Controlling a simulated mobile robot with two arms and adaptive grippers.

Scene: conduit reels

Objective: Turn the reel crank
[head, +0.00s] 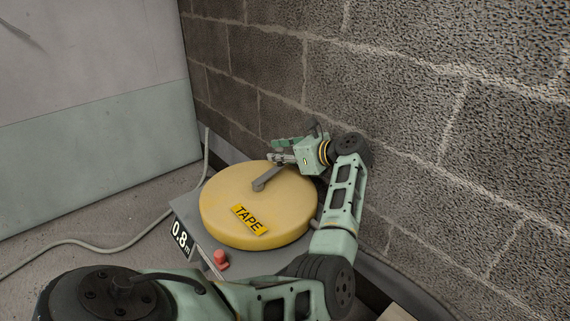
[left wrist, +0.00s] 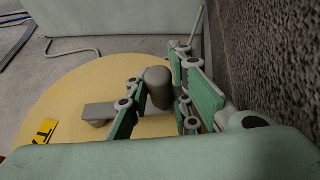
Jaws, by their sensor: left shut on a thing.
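A yellow reel (head: 235,205) labelled TAPE lies flat on a grey base (head: 188,207); it also shows in the left wrist view (left wrist: 75,90). A grey crank arm (head: 267,180) runs from near the reel's centre toward the wall side; part of it shows in the left wrist view (left wrist: 98,112). My left gripper (head: 285,154) is over the reel's far edge, shut on the upright grey crank handle (left wrist: 158,88). The handle stands between its green fingers. In the head view the gripper mostly hides the handle. My right gripper is not in view.
A display (head: 181,240) on the base reads 0.8 m, with a red knob (head: 221,260) beside it. A block wall (head: 420,130) stands close behind my left arm. A grey cable (head: 120,249) crosses the floor at left, near a pale panel (head: 90,110).

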